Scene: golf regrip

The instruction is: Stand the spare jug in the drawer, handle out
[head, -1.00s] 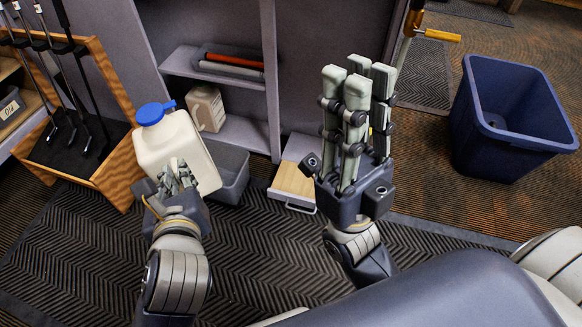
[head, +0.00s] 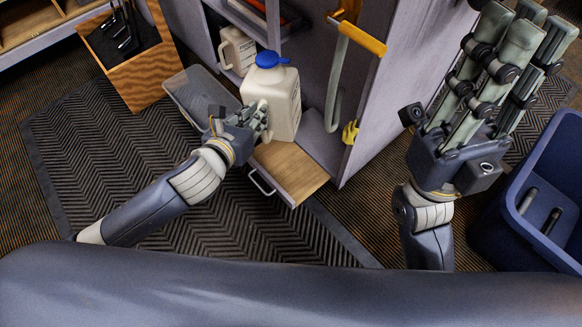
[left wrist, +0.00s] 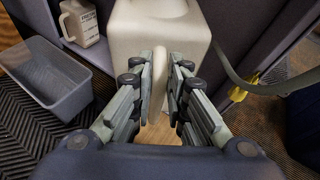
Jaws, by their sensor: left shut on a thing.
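A cream jug (head: 284,105) with a blue cap is held upright by my left gripper (head: 262,118). In the left wrist view the jug (left wrist: 160,24) has its handle (left wrist: 158,78) between the shut fingers (left wrist: 160,85), turned toward my wrist. The open drawer (head: 297,176) has a wooden bottom and a metal pull at its front. The jug appears over the drawer's rear part; I cannot tell whether its base touches. The wooden bottom (left wrist: 158,132) shows below the fingers. My right gripper (head: 500,50) is open and empty, fingers up, at the right.
A second cream jug (head: 237,48) stands on the cabinet shelf. A grey open bin (head: 190,92) is left of the drawer. A blue bin (head: 555,190) is at the far right.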

